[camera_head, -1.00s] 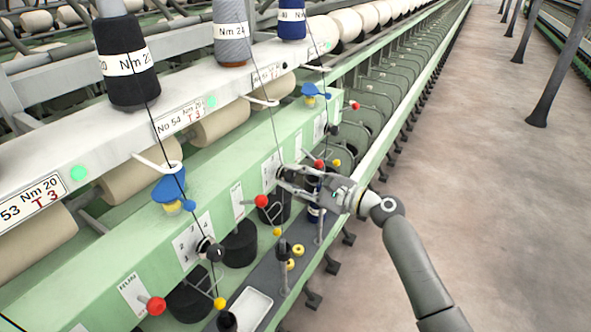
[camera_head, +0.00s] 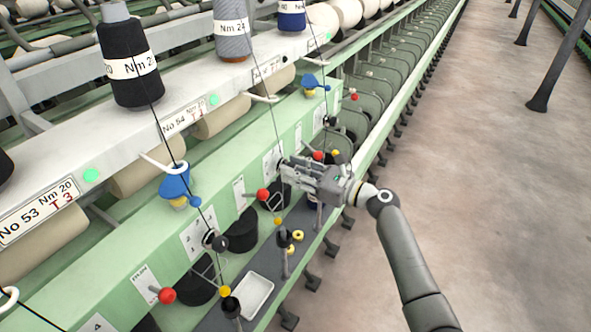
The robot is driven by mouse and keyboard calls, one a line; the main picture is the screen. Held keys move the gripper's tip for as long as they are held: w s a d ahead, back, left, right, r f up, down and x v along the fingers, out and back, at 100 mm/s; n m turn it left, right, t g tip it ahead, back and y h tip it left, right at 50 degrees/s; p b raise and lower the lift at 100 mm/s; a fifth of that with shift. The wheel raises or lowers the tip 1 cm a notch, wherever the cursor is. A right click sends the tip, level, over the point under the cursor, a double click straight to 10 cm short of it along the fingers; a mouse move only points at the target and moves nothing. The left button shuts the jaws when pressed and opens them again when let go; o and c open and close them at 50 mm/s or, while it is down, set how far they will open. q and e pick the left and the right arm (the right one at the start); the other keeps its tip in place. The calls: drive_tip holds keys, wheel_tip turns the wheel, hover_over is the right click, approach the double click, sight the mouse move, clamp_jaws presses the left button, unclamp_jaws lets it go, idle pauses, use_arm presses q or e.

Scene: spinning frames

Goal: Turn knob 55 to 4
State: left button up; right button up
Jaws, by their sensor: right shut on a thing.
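My right gripper (camera_head: 284,170) comes in from the right and is shut at the dial plate (camera_head: 270,158) on the green rail, below the grey Nm 24 bobbin (camera_head: 232,28). The knob there is hidden by the fingers, so its setting cannot be read. The label (camera_head: 268,68) above this position is too small and partly covered to read. A neighbouring dial plate (camera_head: 197,236) to the left has a black knob (camera_head: 217,241) that stands free. My left gripper is not in view.
Red balls (camera_head: 263,195) and yellow balls (camera_head: 225,291) stick out near my gripper. Thread guides with blue caps (camera_head: 175,184) stand on the rail. A grey shelf with a white tray (camera_head: 254,290) lies below.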

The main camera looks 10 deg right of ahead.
drive_tip(key=shift+f+m, duration=0.15)
drive_tip(key=shift+m, duration=0.25)
drive_tip(key=o, duration=1.1)
drive_tip(key=shift+c, duration=0.2)
drive_tip(key=v, duration=1.2)
